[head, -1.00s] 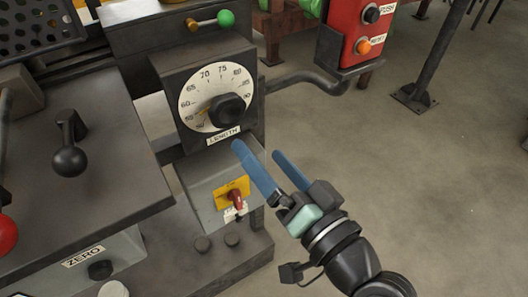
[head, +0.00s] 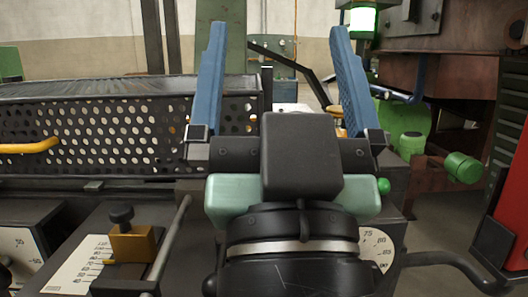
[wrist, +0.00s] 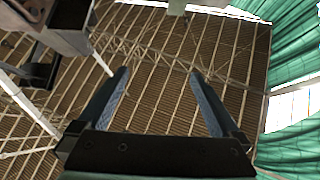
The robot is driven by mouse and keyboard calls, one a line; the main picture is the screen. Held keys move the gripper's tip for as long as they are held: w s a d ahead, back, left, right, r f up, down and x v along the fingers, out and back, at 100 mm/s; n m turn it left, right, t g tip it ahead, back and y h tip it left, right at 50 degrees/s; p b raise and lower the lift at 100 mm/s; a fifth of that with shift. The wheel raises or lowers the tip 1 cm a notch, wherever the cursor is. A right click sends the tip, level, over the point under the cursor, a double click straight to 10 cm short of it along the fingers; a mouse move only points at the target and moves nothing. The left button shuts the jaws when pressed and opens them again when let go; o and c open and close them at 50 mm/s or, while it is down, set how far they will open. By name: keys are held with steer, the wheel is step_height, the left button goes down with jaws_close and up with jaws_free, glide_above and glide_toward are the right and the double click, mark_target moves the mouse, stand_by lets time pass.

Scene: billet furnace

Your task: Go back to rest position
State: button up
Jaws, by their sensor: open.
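My gripper (head: 281,85) is open and empty in the middle of the head view. Its two blue fingers point up and stand wide apart, in front of the machine. It hides part of the machine behind it, including most of the white numbered dial (head: 374,245). In the wrist view my gripper (wrist: 160,82) also shows open, with nothing between its fingers and the roof beyond.
A perforated dark guard (head: 90,130) with a yellow handle (head: 28,147) stands behind at the left. A brass slider (head: 131,243) sits on a scale at lower left. A red box (head: 510,195) is at the right edge. A green lamp (head: 362,22) glows above.

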step_height(320, 180, up, 27)
steer(key=s+a+t+p, duration=0.1)
steer(key=s+p, duration=0.1)
steer(key=p, duration=2.1)
steer(key=shift+a+f+p, duration=0.15)
steer(key=shift+f+p, duration=0.05)
steer(key=shift+p, duration=0.15)
